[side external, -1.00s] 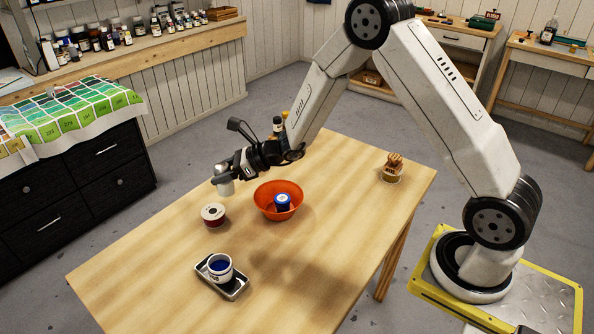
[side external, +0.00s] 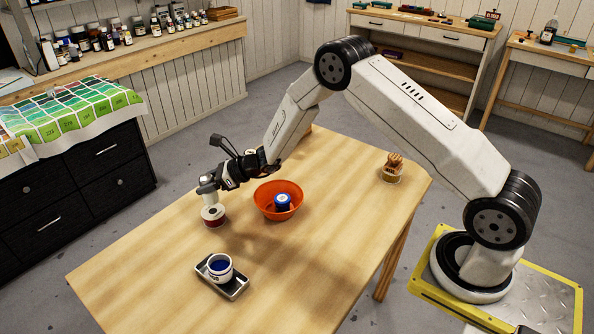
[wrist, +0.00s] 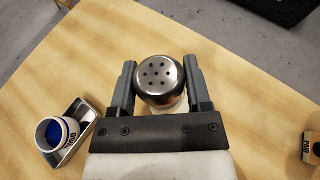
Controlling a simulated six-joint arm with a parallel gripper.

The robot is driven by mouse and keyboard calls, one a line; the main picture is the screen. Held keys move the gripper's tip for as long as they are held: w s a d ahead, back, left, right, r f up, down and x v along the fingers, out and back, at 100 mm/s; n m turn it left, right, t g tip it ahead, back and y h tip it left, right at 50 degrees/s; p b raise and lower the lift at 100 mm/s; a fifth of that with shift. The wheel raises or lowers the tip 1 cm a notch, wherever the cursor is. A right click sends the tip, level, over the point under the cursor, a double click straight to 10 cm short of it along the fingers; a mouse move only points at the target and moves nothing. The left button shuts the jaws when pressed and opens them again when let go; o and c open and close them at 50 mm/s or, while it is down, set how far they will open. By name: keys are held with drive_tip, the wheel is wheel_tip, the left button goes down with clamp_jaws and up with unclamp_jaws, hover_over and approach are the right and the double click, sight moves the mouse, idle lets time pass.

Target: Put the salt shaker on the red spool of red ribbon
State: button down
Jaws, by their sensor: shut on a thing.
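The salt shaker (side external: 207,187) has a silvery, holed top and stands roughly upright in my gripper (side external: 209,182). In the wrist view the shaker's metal cap (wrist: 159,81) sits between the two fingers of my gripper (wrist: 160,85), which is shut on it. The red spool (side external: 214,217), with a pale top, stands on the table below the shaker. The shaker's lower end overlaps the spool's top in the side view; I cannot tell whether they touch. In the wrist view the spool is hidden beneath the shaker and gripper.
An orange bowl (side external: 262,205) with a blue spool (side external: 282,202) inside stands right of the red spool. A metal tray (side external: 238,288) holds a white cup (side external: 220,269) with blue contents nearer the front. A small tan container (side external: 391,174) stands at the table's right. The table's left front is clear.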

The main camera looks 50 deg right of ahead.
drive_tip(key=shift+w+f, duration=0.25)
drive_tip(key=shift+f, duration=1.55)
drive_tip(key=shift+f, duration=0.1)
unclamp_jaws()
drive_tip(key=shift+v, duration=6.05)
